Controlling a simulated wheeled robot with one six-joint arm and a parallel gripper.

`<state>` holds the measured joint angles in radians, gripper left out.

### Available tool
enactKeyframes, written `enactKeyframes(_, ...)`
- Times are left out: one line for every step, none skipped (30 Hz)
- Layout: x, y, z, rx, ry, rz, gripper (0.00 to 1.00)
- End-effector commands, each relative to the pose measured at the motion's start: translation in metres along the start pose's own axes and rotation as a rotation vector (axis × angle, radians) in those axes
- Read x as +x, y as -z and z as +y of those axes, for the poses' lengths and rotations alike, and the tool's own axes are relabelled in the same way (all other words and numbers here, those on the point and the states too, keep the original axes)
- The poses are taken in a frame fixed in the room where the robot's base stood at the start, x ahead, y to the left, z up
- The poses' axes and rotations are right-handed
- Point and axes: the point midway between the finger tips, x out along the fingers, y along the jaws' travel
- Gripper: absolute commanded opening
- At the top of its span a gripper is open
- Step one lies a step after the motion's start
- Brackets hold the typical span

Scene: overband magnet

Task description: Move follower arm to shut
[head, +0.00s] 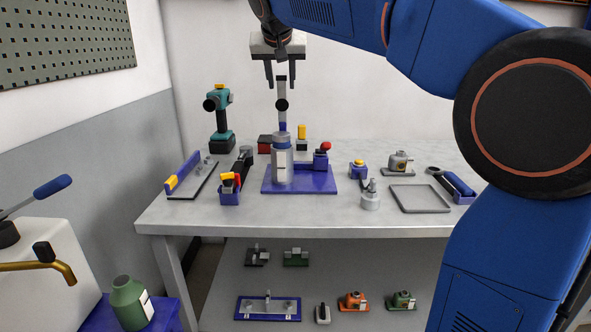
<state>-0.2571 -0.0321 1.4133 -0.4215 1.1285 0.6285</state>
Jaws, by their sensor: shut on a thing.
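The device I take for the follower-arm unit stands on a blue base plate (326,184) on the table. It has a grey cylinder (282,165) with a pale label. An upright grey arm with a black round knob (282,104), which I take for the follower arm, rises above the cylinder over a short blue part. My gripper (283,82) points down from above, its two dark fingers on either side of the arm's top end. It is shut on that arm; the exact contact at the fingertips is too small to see.
A red-knobbed blue block (321,158) stands right of the cylinder. A teal drill (219,118), a blue bin of tools (230,190) and a black-and-yellow item (302,138) are around it. A grey tray (419,198) lies at right. Bare tabletop lies along the front edge.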

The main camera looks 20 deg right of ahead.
Motion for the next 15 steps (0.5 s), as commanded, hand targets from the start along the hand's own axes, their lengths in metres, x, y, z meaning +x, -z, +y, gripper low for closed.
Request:
enactKeyframes(-0.002, -0.004, -0.001, -0.001, 0.001, -0.002, 0.00)
enactKeyframes(-0.002, -0.005, -0.001, -0.001, 0.001, -0.002, 0.00)
enactKeyframes(-0.003, -0.007, 0.000, -0.001, 0.001, -0.002, 0.00)
enactKeyframes(-0.004, -0.009, 0.000, -0.001, 0.001, -0.002, 0.00)
enactKeyframes(-0.005, -0.011, 0.000, -0.001, 0.001, -0.002, 0.00)
enactKeyframes(-0.005, -0.013, 0.000, -0.001, 0.000, -0.002, 0.00)
enactKeyframes(-0.006, -0.014, 0.000, -0.002, 0.000, -0.002, 0.00)
enactKeyframes(-0.007, -0.015, 0.000, -0.002, 0.000, -0.002, 0.00)
enactKeyframes(-0.007, -0.018, 0.000, -0.002, 0.000, -0.002, 0.00)
enactKeyframes(-0.008, -0.019, 0.000, -0.002, -0.001, -0.003, 0.00)
enactKeyframes(-0.009, -0.021, 0.000, -0.002, -0.001, -0.003, 0.00)
enactKeyframes(-0.009, -0.023, 0.000, -0.001, -0.001, -0.003, 0.00)
enactKeyframes(-0.010, -0.025, 0.000, -0.001, -0.001, -0.003, 0.00)
enactKeyframes(-0.011, -0.026, 0.000, -0.001, -0.001, -0.003, 0.00)
enactKeyframes(-0.012, -0.027, 0.000, -0.001, 0.000, -0.003, 0.00)
